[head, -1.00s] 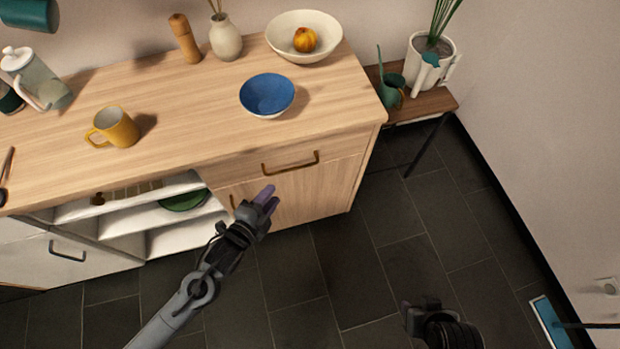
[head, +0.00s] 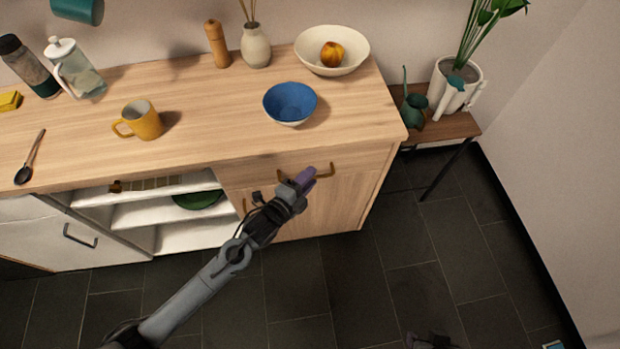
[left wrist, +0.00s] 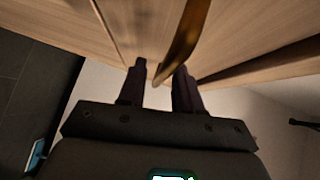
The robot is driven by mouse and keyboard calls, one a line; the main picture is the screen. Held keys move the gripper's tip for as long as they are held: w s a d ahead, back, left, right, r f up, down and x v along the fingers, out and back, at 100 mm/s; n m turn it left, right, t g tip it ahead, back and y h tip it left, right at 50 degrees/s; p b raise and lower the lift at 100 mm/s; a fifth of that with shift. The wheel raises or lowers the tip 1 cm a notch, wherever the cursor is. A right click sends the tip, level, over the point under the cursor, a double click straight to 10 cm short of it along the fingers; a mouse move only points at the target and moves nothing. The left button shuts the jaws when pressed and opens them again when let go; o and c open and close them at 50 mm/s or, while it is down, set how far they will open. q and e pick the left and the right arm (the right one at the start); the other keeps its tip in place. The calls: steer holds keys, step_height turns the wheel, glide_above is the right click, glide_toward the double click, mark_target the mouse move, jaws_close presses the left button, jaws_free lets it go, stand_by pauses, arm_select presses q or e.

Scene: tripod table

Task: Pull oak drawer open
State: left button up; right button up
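The oak drawer (head: 362,160) is at the right end of the cabinet, just under the countertop, and looks closed. Its bronze bar handle (head: 324,175) is partly hidden by my left gripper (head: 304,178), which is at the handle in the head view. In the left wrist view the handle (left wrist: 186,40) comes down between the two dark fingers of my left gripper (left wrist: 161,82). The fingers are apart, with space beside the bar, so the gripper looks open around it. My right gripper (head: 428,341) shows only as a sliver at the bottom edge, its fingers not clear.
A blue bowl (head: 290,102), a cream bowl (head: 350,62) with a fruit and a yellow mug (head: 143,121) stand on the countertop. Open shelves (head: 150,214) lie left of the drawer. A small side table (head: 455,127) stands to the right.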

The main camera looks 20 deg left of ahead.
arm_select(q)
steer(key=shift+w+d, duration=0.15)
steer(key=shift+w, duration=0.35)
jaws_close()
